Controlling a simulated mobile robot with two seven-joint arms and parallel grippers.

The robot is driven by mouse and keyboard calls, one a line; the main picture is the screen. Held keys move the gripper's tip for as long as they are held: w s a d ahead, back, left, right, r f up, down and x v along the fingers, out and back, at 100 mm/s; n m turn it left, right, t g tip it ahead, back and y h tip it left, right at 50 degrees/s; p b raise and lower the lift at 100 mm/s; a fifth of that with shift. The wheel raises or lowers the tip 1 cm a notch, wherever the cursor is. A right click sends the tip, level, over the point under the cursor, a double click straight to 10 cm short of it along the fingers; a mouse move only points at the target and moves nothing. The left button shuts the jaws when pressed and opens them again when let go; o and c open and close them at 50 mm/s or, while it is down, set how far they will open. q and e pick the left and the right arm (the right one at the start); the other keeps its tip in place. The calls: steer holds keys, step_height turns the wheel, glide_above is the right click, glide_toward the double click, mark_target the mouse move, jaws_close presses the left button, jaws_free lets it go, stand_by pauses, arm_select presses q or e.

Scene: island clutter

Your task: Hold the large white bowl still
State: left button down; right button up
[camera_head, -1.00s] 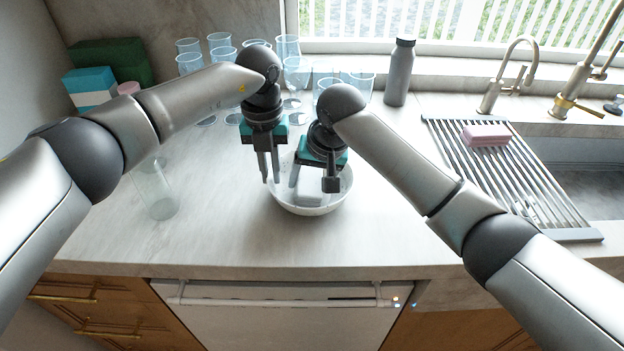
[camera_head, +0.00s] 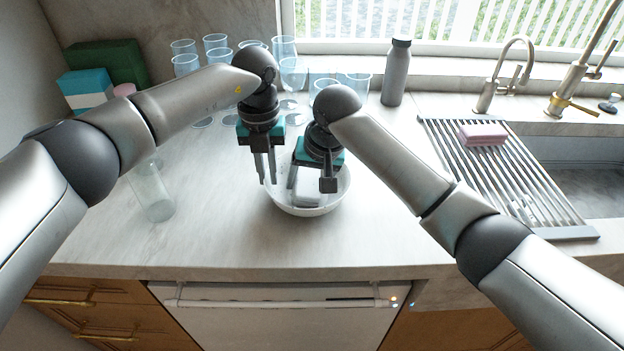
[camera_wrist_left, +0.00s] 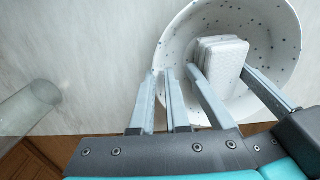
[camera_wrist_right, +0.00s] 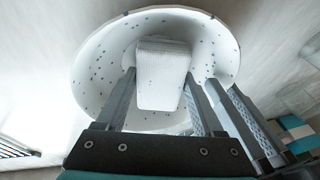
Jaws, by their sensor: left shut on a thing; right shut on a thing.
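The large white bowl (camera_head: 299,211), with dark specks, stands upright on the counter near its front. My left gripper (camera_head: 266,181) points down at the bowl's left rim; in the left wrist view its two fingers (camera_wrist_left: 160,88) are close together with the rim of the bowl (camera_wrist_left: 277,35) between them. My right gripper (camera_head: 310,184) reaches into the bowl. In the right wrist view its fingers (camera_wrist_right: 160,100) lie on either side of a white rounded block (camera_wrist_right: 161,75) inside the bowl (camera_wrist_right: 95,62), shut on it. Whether the block touches the bowl's bottom is unclear.
A clear glass (camera_head: 153,195) stands left of the bowl. Several glasses (camera_head: 185,64) stand behind my arms. A grey bottle (camera_head: 396,72) stands by the window. A drying rack (camera_head: 505,185) with a pink sponge (camera_head: 482,134) is at right beside the sink (camera_head: 590,190).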

steer(key=shift+w+r, duration=0.1)
steer(key=shift+r, duration=0.05)
steer(key=shift+d, duration=0.75)
steer(key=shift+f, duration=0.2)
steer(key=shift+w+a+r, duration=0.15)
steer(key=shift+a+r, duration=0.05)
steer(key=shift+a, duration=0.6)
steer(key=shift+d+f, duration=0.1)
steer(key=shift+d, duration=0.65)
